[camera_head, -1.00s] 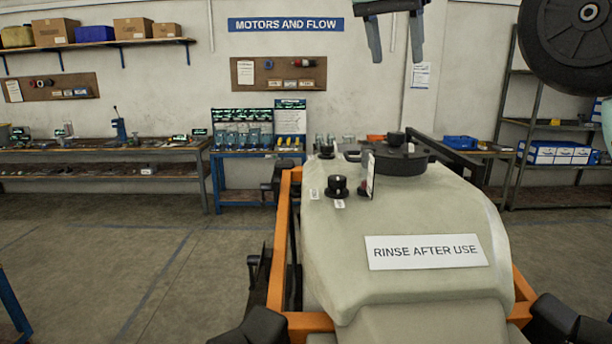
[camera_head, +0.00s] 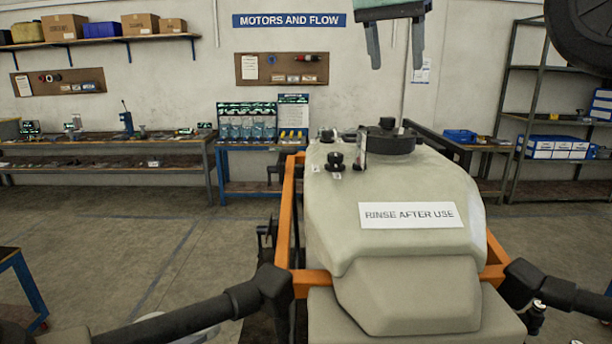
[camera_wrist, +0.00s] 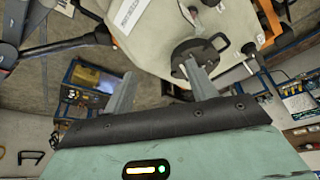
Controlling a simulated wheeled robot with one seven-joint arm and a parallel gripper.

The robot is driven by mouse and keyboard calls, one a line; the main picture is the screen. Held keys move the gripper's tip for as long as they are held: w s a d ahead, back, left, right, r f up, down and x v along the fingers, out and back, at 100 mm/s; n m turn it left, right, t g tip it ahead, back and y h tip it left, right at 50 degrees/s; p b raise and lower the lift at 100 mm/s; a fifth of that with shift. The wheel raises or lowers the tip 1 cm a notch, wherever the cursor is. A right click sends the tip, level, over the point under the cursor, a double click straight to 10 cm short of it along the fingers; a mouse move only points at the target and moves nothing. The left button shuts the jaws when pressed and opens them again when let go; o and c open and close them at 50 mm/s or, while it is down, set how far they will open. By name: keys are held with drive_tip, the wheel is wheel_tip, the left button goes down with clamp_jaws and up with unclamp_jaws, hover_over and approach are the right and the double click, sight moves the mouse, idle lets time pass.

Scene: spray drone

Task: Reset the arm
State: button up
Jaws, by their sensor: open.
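My gripper (camera_head: 395,42) hangs at the top of the head view, its two fingers apart and empty. In the wrist view my gripper (camera_wrist: 160,92) also shows its fingers spread with nothing between them. Beyond it stands the spray drone's pale tank (camera_head: 400,255) in an orange frame (camera_head: 286,215), with a label reading "RINSE AFTER USE" (camera_head: 410,215). A black round lid (camera_head: 386,142) and a small black knob (camera_head: 335,160) sit on the tank top. In the wrist view the lid (camera_wrist: 200,55) lies beyond the fingers, apart from them.
Black drone arms (camera_head: 185,318) reach out low on both sides. A long workbench (camera_head: 110,150) and a blue-legged table (camera_head: 262,146) stand along the back wall. Metal shelves (camera_head: 545,120) stand at the right. The floor at left (camera_head: 100,240) is mostly clear.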

drive_tip(key=s+a+f+n+g+y+b, duration=0.1)
drive_tip(key=s+a+f+n+b, duration=0.2)
drive_tip(key=f, duration=0.6)
drive_tip(key=s+a+f+n+y+b, duration=0.1)
drive_tip(key=s+f+n+b, duration=0.15)
drive_tip(key=s+f, duration=0.55)
drive_tip(key=s+a+f+n+g+y+b, duration=0.15)
drive_tip(key=f+n, duration=0.25)
drive_tip(key=f, duration=0.7)
drive_tip(key=s+d+f+n+b, duration=0.2)
drive_tip(key=s+f+n+b, duration=0.1)
drive_tip(key=s+f, duration=0.7)
drive_tip(key=s+d+f+n+b, duration=0.2)
drive_tip(key=s+f+n+b, duration=0.1)
drive_tip(key=s+f, duration=0.7)
drive_tip(key=shift+s+d+f, duration=0.35)
drive_tip(key=shift+s, duration=0.3)
drive_tip(key=shift+g, duration=0.25)
